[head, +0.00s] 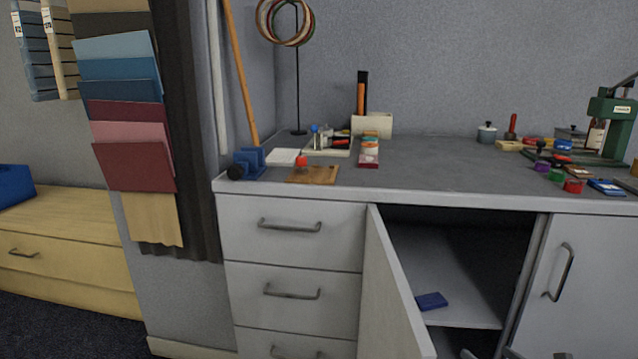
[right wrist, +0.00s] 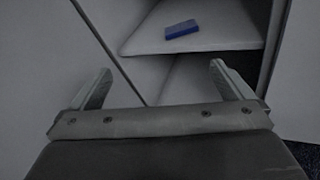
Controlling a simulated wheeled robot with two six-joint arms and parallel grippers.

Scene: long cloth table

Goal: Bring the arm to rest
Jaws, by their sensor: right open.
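My right gripper (right wrist: 160,72) is open, its two fingers spread with nothing between them in the right wrist view. In the head view only its fingertips (head: 490,354) show, at the bottom edge in front of the open cabinet. A small flat blue item (head: 431,301) lies on the cabinet's inner shelf (head: 465,314). The blue item also shows in the right wrist view (right wrist: 181,29), beyond the fingers and apart from them. My left gripper is in neither view.
The cabinet door (head: 390,295) stands open to the left of my right gripper. Drawers with metal handles (head: 290,225) are left of it. The grey worktop (head: 430,180) above holds tools, jars and a green press (head: 607,120); its middle is clear.

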